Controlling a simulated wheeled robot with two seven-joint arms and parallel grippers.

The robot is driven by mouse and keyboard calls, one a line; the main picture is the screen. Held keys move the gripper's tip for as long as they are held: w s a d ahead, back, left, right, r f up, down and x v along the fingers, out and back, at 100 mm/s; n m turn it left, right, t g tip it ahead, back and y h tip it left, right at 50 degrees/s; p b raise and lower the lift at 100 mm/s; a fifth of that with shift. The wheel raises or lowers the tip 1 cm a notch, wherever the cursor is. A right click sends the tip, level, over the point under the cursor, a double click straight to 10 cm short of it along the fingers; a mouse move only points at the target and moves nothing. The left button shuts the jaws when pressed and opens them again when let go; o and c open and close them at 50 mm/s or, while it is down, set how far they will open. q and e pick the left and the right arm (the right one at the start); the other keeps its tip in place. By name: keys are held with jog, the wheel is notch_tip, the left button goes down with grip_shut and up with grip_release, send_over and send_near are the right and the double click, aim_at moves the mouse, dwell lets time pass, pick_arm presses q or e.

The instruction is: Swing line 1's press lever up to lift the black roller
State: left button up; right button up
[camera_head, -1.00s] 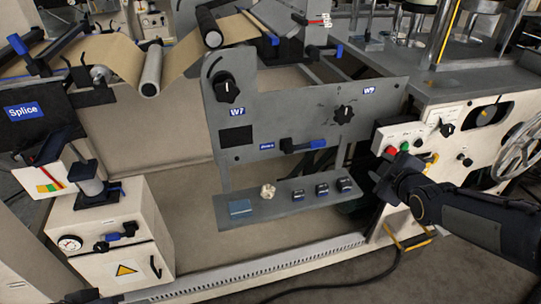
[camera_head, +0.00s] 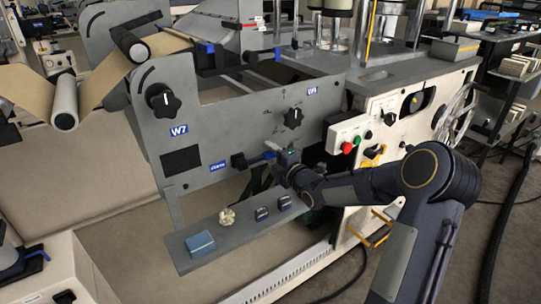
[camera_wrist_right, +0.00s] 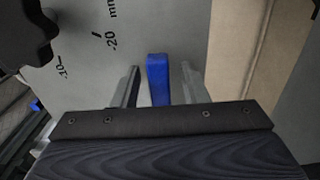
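The press lever shows in the head view as a black pivot block (camera_head: 238,160) on the grey machine plate, beside a small blue label. My right gripper (camera_head: 273,152) is at the lever's right end and covers most of its blue handle there. In the right wrist view, the blue handle (camera_wrist_right: 158,80) stands between the two fingers of my right gripper (camera_wrist_right: 160,88). The fingers are apart, with a narrow gap on each side of the handle. A black roller (camera_head: 130,45) sits at the upper left, by the brown paper web. My left gripper is out of view.
A black knob (camera_head: 163,100) and a second knob (camera_head: 292,117) are on the plate. Below, a grey shelf (camera_head: 190,262) carries a blue box, a pale lumpy piece and small dark blocks. A control box (camera_head: 349,134) with red and green buttons stands close to my right arm.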

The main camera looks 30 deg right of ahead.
jog(key=shift+w, duration=0.15)
grip_shut()
dwell(0.4)
